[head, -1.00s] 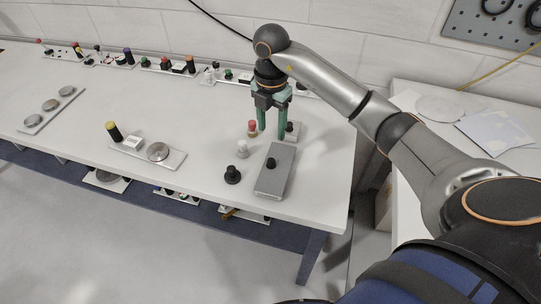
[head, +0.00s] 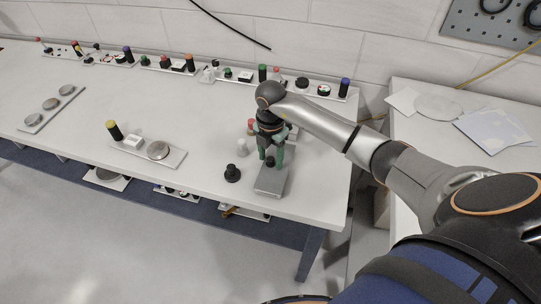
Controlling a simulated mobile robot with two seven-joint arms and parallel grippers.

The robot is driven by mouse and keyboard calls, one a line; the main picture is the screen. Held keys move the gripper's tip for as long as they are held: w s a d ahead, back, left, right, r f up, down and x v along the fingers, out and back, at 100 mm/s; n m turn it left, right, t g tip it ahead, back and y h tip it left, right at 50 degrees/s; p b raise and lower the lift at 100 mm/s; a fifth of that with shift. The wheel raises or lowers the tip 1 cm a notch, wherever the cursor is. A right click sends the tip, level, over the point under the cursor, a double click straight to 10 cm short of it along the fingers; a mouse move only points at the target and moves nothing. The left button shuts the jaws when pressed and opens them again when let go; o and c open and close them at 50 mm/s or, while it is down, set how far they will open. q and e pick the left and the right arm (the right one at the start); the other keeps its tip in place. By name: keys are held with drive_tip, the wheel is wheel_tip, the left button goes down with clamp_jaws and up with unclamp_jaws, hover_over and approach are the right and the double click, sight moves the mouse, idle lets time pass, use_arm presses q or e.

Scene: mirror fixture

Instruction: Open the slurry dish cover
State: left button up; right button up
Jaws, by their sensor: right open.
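A grey rectangular cover (head: 271,186) lies near the front right of the white table in the head view. I take it for the slurry dish cover; its far part is hidden by my gripper. A small black knob (head: 270,162) stands on top of it. My right gripper (head: 271,157) is open and points down over the far part of the cover, with its green fingers at the knob, seemingly one on each side. Whether they touch the knob I cannot tell. The dish itself does not show. My left gripper is not in view.
A black knobbed piece (head: 232,173) and a white peg (head: 242,148) stand just left of the cover. A red-topped piece (head: 251,126) is close to my right wrist. The table's front edge is near.

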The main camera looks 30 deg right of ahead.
drive_tip(key=shift+c, duration=0.2)
clamp_jaws()
idle(1.1)
